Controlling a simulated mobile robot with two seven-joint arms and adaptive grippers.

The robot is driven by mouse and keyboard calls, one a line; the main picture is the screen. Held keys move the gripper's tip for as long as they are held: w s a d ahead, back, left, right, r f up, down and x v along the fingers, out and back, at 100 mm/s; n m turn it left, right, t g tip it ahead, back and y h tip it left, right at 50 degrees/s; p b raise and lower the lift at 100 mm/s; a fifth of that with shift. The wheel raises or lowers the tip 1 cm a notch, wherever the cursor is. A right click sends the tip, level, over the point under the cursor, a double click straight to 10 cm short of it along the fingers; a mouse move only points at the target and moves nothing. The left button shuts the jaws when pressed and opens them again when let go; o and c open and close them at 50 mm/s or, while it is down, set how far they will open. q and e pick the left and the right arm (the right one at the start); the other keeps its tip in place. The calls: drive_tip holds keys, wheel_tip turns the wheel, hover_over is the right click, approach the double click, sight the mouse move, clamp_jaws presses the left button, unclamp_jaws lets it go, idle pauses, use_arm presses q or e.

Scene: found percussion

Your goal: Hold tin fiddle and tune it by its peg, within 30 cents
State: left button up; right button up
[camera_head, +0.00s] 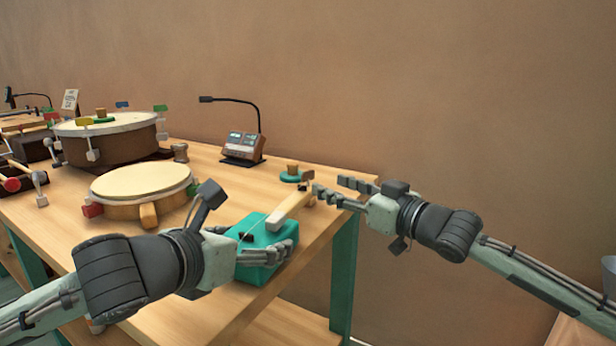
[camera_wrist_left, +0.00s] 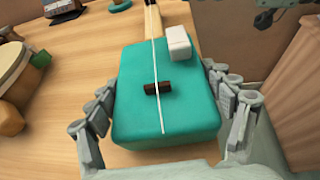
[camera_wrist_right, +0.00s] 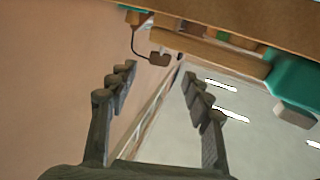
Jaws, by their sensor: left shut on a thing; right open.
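The tin fiddle has a teal box body (camera_head: 262,238), a pale wooden neck (camera_head: 290,208), one string and a dark bridge (camera_wrist_left: 158,88). A white block (camera_wrist_left: 178,43) sits on its body. My left gripper (camera_wrist_left: 167,118) is shut around the sides of the body, at the near right of the table. The neck points away toward my right gripper. My right gripper (camera_head: 331,188) is open and empty, its fingertips close to the neck's far end. The right wrist view shows the neck (camera_wrist_right: 210,48) beyond its fingers (camera_wrist_right: 155,90). The peg cannot be made out clearly.
A tuner box (camera_head: 243,146) with a gooseneck stands at the back. A green disc with a wooden knob (camera_head: 292,174) lies near the neck's end. A small drum (camera_head: 143,182) and a large drum (camera_head: 108,130) stand left. The table's right edge (camera_head: 345,212) is close.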

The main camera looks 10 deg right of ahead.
sight(308, 177)
drive_tip(key=x, duration=0.8)
drive_tip(key=shift+a, duration=0.1)
clamp_jaws()
drive_tip(key=shift+s+a+h, duration=0.1)
drive_tip(key=shift+a+h, duration=0.2)
drive_tip(key=shift+a, duration=0.2)
drive_tip(key=m+t+h, duration=0.2)
drive_tip(key=h, duration=0.1)
drive_tip(key=shift+m, duration=0.3)
drive_tip(key=shift+d+m+t+h, duration=0.25)
drive_tip(key=shift+m+h, duration=0.25)
drive_tip(key=shift+h, duration=0.25)
drive_tip(key=shift+d+m+t+h, duration=0.15)
drive_tip(key=shift+m+t+h, duration=0.1)
drive_tip(key=shift+m+h, duration=0.4)
